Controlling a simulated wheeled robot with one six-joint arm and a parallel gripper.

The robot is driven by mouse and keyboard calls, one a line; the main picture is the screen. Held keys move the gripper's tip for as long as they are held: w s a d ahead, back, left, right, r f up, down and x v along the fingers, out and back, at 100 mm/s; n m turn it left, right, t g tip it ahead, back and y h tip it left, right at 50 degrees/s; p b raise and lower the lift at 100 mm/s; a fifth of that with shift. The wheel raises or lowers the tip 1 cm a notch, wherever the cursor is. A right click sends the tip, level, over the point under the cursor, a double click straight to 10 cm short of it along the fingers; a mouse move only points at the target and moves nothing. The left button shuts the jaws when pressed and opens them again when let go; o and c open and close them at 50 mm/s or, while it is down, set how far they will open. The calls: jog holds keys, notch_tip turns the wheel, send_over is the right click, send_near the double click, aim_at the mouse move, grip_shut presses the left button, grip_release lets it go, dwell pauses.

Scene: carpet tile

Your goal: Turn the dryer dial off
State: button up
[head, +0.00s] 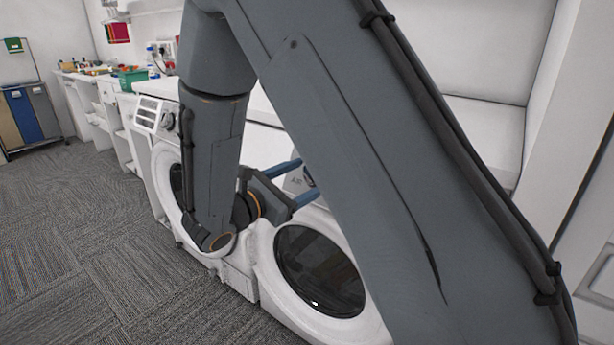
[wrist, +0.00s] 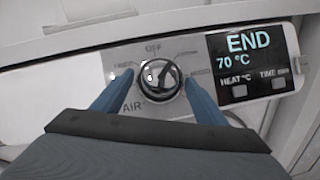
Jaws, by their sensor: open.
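The dryer dial (wrist: 160,78) is a round chrome knob on the silver control panel in the wrist view. Labels surround it: OFF above it and AIR at its lower left. A dark pointer mark shows on its face; I cannot tell exactly which label it points to. My gripper (wrist: 158,92) is open, with one blue finger on each side of the dial; contact cannot be told. In the head view my gripper (head: 297,183) reaches the panel of the dryer (head: 262,262), and my arm hides most of that panel.
The dryer's display (wrist: 250,62) reads END and 70 °C, with HEAT and TIME buttons below. A second front-loading machine (head: 160,160) stands to the left in the head view. A long white counter with clutter runs back left. Carpet floor (head: 80,240) is clear at left.

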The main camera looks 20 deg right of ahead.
jog(key=shift+w+d, duration=0.15)
jog(key=shift+d, duration=0.1)
jog(key=c, duration=1)
jog(key=shift+c, duration=0.2)
jog(key=shift+n+p, duration=0.3)
jog(key=shift+p, duration=0.05)
jog(key=n+t+y+p, duration=0.1)
jog(key=n+p, duration=0.1)
jog(key=n, duration=0.1)
jog(key=n+t+y+p, duration=0.2)
jog(key=n+p, duration=0.1)
jog(key=n, duration=0.1)
jog(key=n+t+y+p, duration=0.1)
jog(key=n+p, duration=0.2)
jog(key=n, duration=0.1)
jog(key=shift+s+d, duration=0.3)
jog(key=shift+s, duration=0.1)
